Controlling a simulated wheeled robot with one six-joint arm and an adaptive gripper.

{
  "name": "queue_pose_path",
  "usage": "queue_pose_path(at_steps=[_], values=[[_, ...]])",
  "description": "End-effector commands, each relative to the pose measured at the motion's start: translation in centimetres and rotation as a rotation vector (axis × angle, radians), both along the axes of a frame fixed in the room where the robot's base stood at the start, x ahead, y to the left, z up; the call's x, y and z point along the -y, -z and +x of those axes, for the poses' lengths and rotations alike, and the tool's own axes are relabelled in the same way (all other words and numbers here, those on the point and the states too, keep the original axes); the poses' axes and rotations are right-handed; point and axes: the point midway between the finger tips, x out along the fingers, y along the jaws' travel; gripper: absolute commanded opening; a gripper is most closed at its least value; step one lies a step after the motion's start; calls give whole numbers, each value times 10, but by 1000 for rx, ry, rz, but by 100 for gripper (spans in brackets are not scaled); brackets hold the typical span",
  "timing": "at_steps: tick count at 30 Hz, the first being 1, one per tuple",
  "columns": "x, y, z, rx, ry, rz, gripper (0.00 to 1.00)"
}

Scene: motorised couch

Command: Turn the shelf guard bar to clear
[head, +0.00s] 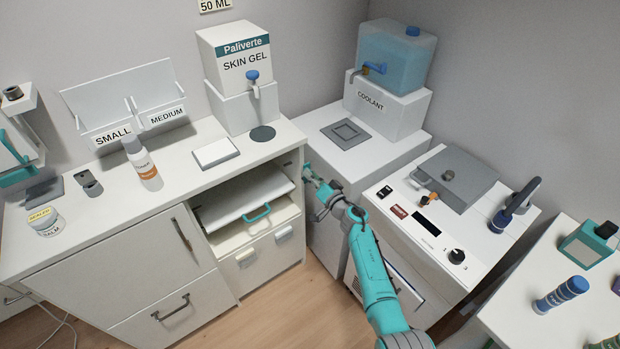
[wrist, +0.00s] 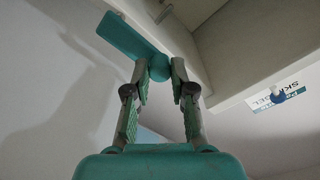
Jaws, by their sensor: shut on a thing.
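The shelf guard bar is a flat teal bar (wrist: 130,34) with a round hub, seen in the wrist view against the pale edge of the cabinet. It slants from the upper left down to the hub between my fingertips. My gripper (wrist: 160,76) is shut on the hub end of the bar. In the head view my gripper (head: 318,188) is at the right front edge of the open shelf bay, and the bar is mostly hidden there. A white shelf board (head: 246,196) with a teal handle (head: 257,213) lies in the bay.
The skin gel dispenser (head: 238,58) stands on the counter above the bay. Wooden floor shows in front.

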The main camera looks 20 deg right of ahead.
Motion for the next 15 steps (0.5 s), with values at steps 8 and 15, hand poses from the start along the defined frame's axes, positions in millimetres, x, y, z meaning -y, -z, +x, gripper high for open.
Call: queue_pose_path(at_steps=[8,15], values=[[3,0,1,-9,1,30,0],[3,0,1,-9,3,30,0]])
